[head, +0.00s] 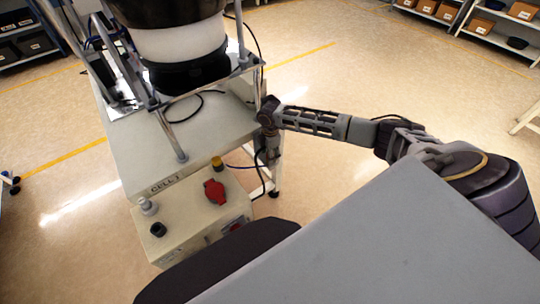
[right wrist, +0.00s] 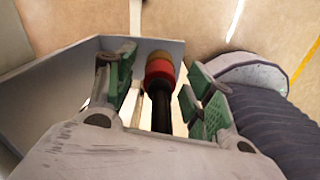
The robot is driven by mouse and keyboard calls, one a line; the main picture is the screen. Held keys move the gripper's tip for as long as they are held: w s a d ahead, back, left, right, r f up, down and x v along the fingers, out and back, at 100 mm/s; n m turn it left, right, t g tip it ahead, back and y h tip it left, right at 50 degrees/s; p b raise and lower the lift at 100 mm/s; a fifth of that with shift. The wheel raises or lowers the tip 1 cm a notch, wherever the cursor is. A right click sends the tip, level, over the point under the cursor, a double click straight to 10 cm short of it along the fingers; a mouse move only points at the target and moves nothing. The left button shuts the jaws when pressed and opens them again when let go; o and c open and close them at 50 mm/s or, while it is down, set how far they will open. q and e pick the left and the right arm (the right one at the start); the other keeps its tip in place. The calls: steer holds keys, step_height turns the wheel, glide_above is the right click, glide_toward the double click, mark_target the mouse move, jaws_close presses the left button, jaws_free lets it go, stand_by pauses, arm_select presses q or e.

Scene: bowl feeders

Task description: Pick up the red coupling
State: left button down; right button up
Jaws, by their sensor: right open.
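In the right wrist view a red coupling (right wrist: 159,71) with a tan-orange end and a black stem lies between the green-padded fingers of my right gripper (right wrist: 160,62). The fingers stand apart on both sides of it, with a visible gap on each side. I cannot tell how far the coupling is in depth from the fingertips. In the head view my right arm reaches in from the right to the right side of the table; the coupling between the fingers cannot be made out there. My left gripper is not in view.
A table (head: 178,148) marked as a cell carries a bowl feeder (head: 183,45) on posts. A pale box (head: 190,222) at its front bears a red fitting (head: 215,191), a yellow one (head: 217,163) and a black knob (head: 157,230). Cables hang at the table's right side. Shelves stand far behind.

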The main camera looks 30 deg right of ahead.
steer(key=shift+c, duration=0.3)
jaws_close()
steer(key=shift+r, duration=0.15)
steer(key=shift+r+p, duration=0.35)
steer(key=shift+r, duration=4.55)
